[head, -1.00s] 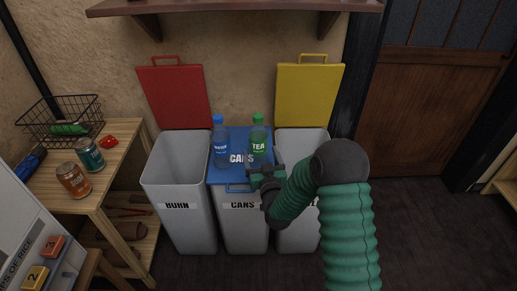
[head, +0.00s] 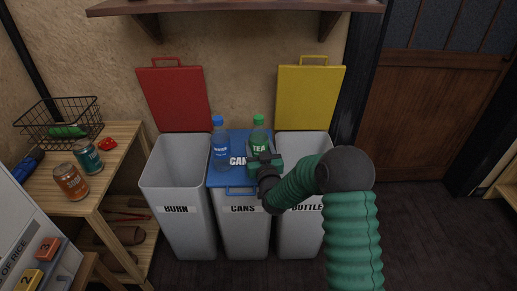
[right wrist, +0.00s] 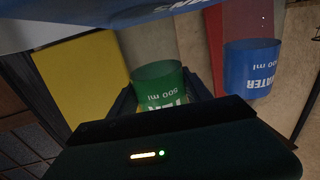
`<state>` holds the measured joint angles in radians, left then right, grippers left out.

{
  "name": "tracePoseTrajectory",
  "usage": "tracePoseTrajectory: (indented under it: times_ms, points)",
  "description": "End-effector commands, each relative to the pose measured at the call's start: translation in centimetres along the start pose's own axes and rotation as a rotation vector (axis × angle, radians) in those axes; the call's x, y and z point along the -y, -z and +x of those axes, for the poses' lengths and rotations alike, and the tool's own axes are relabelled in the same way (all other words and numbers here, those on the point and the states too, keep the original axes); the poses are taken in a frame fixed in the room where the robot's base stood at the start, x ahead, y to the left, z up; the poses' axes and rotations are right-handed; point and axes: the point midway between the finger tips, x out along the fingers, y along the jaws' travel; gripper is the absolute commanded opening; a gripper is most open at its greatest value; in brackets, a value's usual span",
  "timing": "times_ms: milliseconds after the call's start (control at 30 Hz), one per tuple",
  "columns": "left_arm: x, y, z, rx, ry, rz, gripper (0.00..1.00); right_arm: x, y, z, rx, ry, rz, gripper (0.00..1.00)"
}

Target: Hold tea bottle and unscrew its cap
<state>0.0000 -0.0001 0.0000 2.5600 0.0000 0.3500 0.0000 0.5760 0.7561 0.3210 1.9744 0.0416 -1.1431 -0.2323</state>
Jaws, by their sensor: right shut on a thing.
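The tea bottle (head: 259,138) is clear with a green label and a green cap (head: 258,120). It stands upright on the blue lid of the middle bin. The cap is on the bottle. My right gripper (head: 264,158) is at the bottle's lower body, in front of it, and is shut on it. In the right wrist view, which is upside down, the tea bottle's green label (right wrist: 158,80) shows between the dark fingers. The fingertips are partly hidden there. My left gripper is not in view.
A water bottle (head: 220,147) with a blue cap stands just left on the same blue lid (head: 232,181). The burn bin (head: 183,213) and the bottle bin (head: 300,225) stand open on either side. A wooden table (head: 115,160) with cans and a wire basket is at the left.

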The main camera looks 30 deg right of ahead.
Motion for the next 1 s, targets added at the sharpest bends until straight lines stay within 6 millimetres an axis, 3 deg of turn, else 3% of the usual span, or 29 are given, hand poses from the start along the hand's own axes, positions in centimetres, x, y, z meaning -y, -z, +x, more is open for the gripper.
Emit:
tracePoseTrajectory:
  times_ms: [367, 633, 767, 1000]
  points:
    - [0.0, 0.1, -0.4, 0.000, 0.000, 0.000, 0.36, 0.0, 0.6, 0.0, -0.001, 0.000, 0.000, 0.18]
    - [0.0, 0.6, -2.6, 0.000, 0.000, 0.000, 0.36, 0.1, 4.1, 0.0, -0.002, 0.001, 0.000, 0.18]
    - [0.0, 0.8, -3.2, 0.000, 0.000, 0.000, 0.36, 0.6, 4.0, -2.3, 0.003, 0.002, -0.001, 0.18]
    - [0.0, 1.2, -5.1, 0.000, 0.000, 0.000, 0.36, 2.1, 4.7, -9.1, 0.004, 0.004, -0.001, 0.18]
